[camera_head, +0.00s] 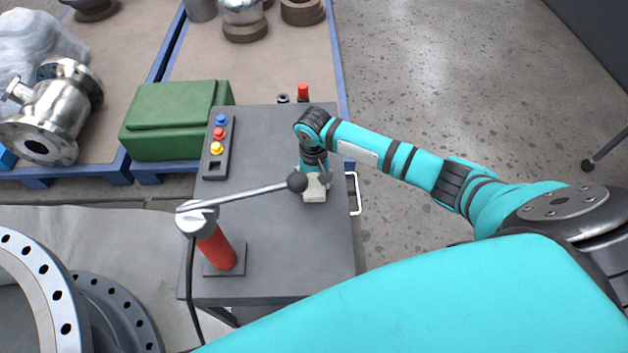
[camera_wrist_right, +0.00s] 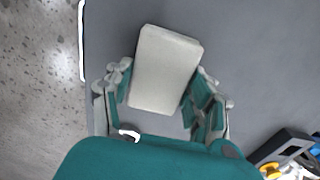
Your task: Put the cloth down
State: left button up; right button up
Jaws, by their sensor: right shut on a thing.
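The cloth (camera_head: 314,191) is a small off-white folded block at the right part of the grey cart top (camera_head: 270,265). My right gripper (camera_head: 314,178) points down over the cart and is shut on the cloth. In the right wrist view the cloth (camera_wrist_right: 165,70) sits between the two fingers of the gripper (camera_wrist_right: 163,105), its far end sticking out past the fingertips over the grey surface. I cannot tell whether the cloth touches the cart top. My left gripper is not in view.
A red post with a long metal lever (camera_head: 245,193) stands on the cart; its black knob (camera_head: 297,182) is close beside my right gripper. A button box (camera_head: 217,147) lies at the cart's left edge. A green case (camera_head: 172,118) is beyond. The cart's front right is clear.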

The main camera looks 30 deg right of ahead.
aim_at(314, 182)
jog(key=o, duration=1)
jog(key=shift+f, duration=0.1)
notch_tip(314, 182, up, 12)
jog(key=shift+r+p, duration=0.2)
jog(key=shift+p, duration=0.3)
